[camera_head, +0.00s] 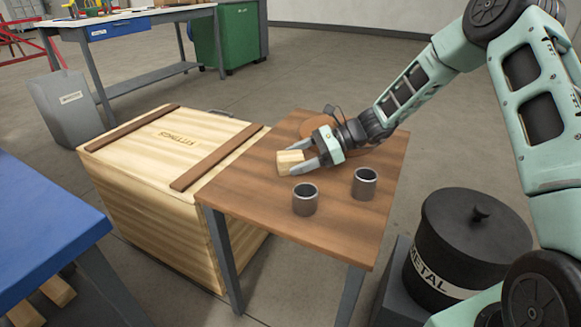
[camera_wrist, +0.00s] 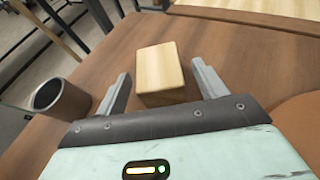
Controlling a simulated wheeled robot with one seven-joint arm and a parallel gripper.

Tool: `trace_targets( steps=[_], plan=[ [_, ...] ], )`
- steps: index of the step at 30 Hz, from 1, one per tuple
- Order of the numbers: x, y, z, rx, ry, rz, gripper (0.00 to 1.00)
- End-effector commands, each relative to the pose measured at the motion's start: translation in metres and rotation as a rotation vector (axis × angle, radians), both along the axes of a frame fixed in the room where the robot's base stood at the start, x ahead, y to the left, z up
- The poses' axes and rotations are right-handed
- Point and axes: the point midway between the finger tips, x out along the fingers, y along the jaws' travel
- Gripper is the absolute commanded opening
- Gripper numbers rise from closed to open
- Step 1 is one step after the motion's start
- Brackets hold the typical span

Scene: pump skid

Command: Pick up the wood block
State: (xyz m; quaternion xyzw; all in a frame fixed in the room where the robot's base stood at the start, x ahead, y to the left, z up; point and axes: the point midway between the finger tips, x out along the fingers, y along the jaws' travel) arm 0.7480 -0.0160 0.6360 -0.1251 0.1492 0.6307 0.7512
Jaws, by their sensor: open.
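My gripper (camera_head: 307,155) is open and low over the table. In the wrist view my gripper's two fingers (camera_wrist: 160,85) stand on either side of the block, with a gap on each side. The block lies between and slightly beyond the fingertips. The block's underside is hidden.
Two grey metal cups, one nearer (camera_head: 305,200) and one to the right (camera_head: 364,184), stand on the table in front of my gripper. A round brown thing (camera_head: 318,127) lies behind the gripper. A wooden crate (camera_head: 165,150) adjoins the table's left; a black lidded bin (camera_head: 468,245) stands right.

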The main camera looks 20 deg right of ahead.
Motion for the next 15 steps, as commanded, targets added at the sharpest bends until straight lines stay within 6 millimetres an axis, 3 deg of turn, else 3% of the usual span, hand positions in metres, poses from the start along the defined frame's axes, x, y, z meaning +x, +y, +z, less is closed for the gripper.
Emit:
trace_targets(
  steps=[4,11,15],
  plan=[
    [0.003,0.018,-0.01,0.0,0.0,0.001,0.71],
    [0.004,0.02,-0.009,-0.001,0.0,-0.001,0.71],
    [0.004,0.02,-0.009,-0.001,0.0,-0.001,0.35]
  ],
)
